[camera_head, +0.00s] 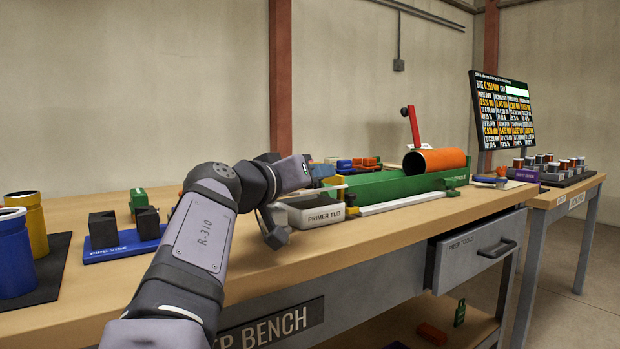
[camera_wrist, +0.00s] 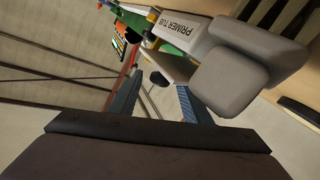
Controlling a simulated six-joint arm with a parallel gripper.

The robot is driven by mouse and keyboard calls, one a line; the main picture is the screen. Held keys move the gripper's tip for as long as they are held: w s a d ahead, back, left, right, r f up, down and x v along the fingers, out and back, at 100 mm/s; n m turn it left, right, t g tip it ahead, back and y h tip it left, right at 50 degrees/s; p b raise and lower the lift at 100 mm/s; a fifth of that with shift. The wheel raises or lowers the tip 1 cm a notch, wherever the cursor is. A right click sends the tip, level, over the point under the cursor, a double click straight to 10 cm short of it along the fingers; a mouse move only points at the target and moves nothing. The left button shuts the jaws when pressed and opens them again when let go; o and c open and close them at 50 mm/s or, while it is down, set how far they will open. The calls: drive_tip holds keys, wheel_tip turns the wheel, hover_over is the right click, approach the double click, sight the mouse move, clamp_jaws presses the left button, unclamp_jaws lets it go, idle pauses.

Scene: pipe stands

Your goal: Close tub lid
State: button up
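The primer tub (camera_head: 322,216) stands near the bench's front edge, its pale labelled front facing me. Its top looks open in the head view. Its labelled face also shows in the wrist view (camera_wrist: 172,38), upper middle. A grey rounded block (camera_wrist: 245,70) sits beside the tub's label in the wrist view; I cannot tell whether it belongs to the lid. In the head view, my arm partly hides the area left of the tub.
A green tray (camera_head: 405,185) with an orange pipe (camera_head: 435,160) stands right of the tub. A blue block stand (camera_head: 125,247) and blue (camera_head: 14,255) and yellow (camera_head: 36,222) cylinders are to the left. The bench front right of the tub is clear.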

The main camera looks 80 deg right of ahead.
drive_tip(key=v, duration=0.7)
drive_tip(key=shift+a, duration=0.2)
drive_tip(key=shift+w, duration=0.1)
